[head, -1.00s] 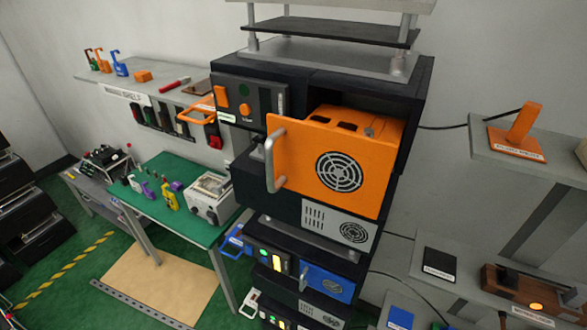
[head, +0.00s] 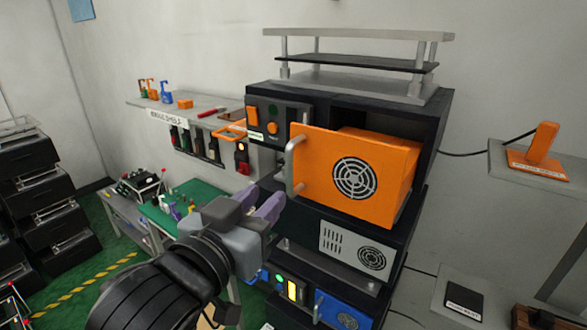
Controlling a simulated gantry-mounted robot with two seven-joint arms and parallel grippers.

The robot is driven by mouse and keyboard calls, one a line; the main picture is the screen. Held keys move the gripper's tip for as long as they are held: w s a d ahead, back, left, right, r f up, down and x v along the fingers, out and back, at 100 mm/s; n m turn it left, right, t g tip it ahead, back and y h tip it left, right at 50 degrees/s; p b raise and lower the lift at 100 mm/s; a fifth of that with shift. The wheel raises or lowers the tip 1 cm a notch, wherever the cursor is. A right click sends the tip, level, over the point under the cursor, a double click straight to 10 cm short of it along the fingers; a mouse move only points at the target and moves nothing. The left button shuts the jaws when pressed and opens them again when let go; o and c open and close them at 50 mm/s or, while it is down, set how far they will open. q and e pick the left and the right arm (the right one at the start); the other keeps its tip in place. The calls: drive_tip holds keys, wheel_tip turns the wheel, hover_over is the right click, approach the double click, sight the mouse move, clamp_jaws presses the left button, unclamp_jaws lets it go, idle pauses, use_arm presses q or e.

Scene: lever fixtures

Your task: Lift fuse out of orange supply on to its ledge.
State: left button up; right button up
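The orange supply (head: 352,172) sticks part way out of its bay in the black rack, with a round fan grille on its front and a grey handle (head: 295,165) at its left edge. I see its top only edge-on, and I cannot make out the fuse. My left gripper (head: 260,200) has purple fingers, spread apart with nothing seen between them. It is in front of the rack, left of and lower in the picture than the handle, apparently clear of it. I cannot tell which surface is the supply's ledge. My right gripper is out of view.
A control panel (head: 277,125) with an orange switch is above left of the supply. A grey unit (head: 357,247) and a blue one (head: 338,312) are lower in the rack. A wall shelf (head: 503,160) on the right holds an orange stand (head: 540,150).

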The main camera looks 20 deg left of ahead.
sight(288, 163)
use_arm(q)
drive_tip(key=w, duration=0.3)
drive_tip(key=w+r+p, duration=0.1)
drive_tip(key=w, duration=0.3)
drive_tip(key=w+p, duration=0.1)
drive_tip(key=w, duration=0.2)
drive_tip(key=shift+w+d+r, duration=0.15)
drive_tip(key=shift+d+r, duration=0.05)
drive_tip(key=shift+r, duration=0.15)
drive_tip(key=shift+c, duration=0.2)
clamp_jaws()
